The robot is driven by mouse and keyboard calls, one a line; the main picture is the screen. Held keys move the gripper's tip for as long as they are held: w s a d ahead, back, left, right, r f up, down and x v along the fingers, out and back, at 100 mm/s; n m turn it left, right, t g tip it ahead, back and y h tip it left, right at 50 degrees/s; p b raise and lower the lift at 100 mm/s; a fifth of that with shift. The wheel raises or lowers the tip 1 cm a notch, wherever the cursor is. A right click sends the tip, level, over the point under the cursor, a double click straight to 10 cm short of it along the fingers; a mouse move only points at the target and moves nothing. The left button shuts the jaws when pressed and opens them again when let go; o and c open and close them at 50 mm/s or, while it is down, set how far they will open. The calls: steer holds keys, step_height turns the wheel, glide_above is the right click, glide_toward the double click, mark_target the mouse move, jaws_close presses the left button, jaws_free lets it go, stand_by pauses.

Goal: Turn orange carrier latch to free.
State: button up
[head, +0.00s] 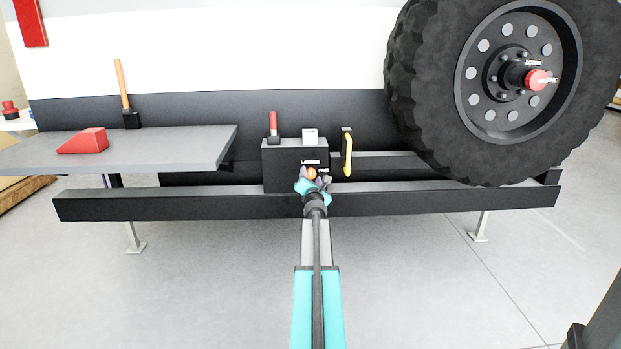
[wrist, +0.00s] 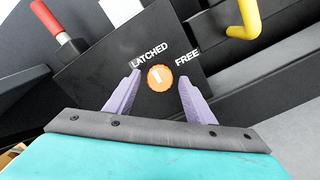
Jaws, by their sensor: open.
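The orange carrier latch (wrist: 160,78) is a round knob with a white mark on the face of a black box. The word LATCHED is printed at its upper left and FREE at its upper right. The white mark points up towards the LATCHED side. The latch also shows in the head view (head: 311,173), partly hidden by my gripper. My gripper (wrist: 160,75) is open, with one purple finger on each side of the latch. I cannot tell whether the fingers touch it.
A yellow handle (head: 348,157) stands right of the black box (head: 280,158). A red-handled tool (head: 273,125) and a white block (head: 310,135) are on top. A spare wheel (head: 430,110) is at right. A grey shelf (head: 190,150) holds a red wedge (head: 85,142) at left.

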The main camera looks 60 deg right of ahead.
steer(key=shift+w+d, duration=0.25)
steer(key=shift+d, duration=0.05)
steer(key=c, duration=1.1)
steer(key=shift+o, duration=0.2)
